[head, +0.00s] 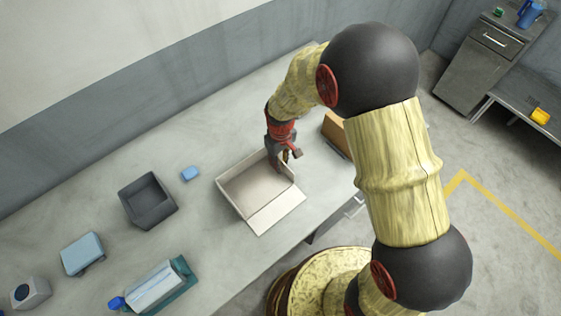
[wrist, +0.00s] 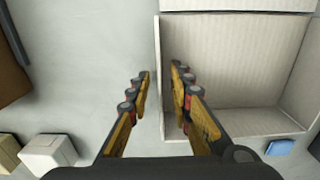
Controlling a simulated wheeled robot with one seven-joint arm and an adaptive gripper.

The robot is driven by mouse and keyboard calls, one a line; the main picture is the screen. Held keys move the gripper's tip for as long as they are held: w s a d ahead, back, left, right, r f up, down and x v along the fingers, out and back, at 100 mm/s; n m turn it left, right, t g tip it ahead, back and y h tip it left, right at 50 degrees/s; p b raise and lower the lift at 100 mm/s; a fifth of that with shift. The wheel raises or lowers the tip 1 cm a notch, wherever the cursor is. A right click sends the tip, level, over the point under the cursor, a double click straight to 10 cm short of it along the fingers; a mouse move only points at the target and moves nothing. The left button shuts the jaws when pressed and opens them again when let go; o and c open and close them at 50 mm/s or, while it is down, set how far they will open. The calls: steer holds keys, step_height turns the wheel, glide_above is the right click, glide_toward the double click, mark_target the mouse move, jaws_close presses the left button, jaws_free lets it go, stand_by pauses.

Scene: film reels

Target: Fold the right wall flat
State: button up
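An open off-white box (head: 250,188) stands on the grey table. Its near wall (head: 277,212) lies folded out flat on the table. The right wall (head: 288,178) stands upright, partly hidden behind my gripper (head: 284,158) in the head view. In the wrist view the right wall (wrist: 159,105) shows as a thin upright strip between the two separated fingers of my gripper (wrist: 160,75). One finger is outside the box and the other inside, over the box floor (wrist: 225,70). The fingers are open, with gaps to the wall.
A brown box (head: 336,133) stands right of the white box near the table edge. Left of it are a small blue block (head: 190,173), a dark grey bin (head: 148,201), a light-blue box (head: 82,253) and a teal tray (head: 183,270). Table beside the right wall is partly clear.

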steer(key=c, duration=0.3)
jaws_close()
stand_by(0.3)
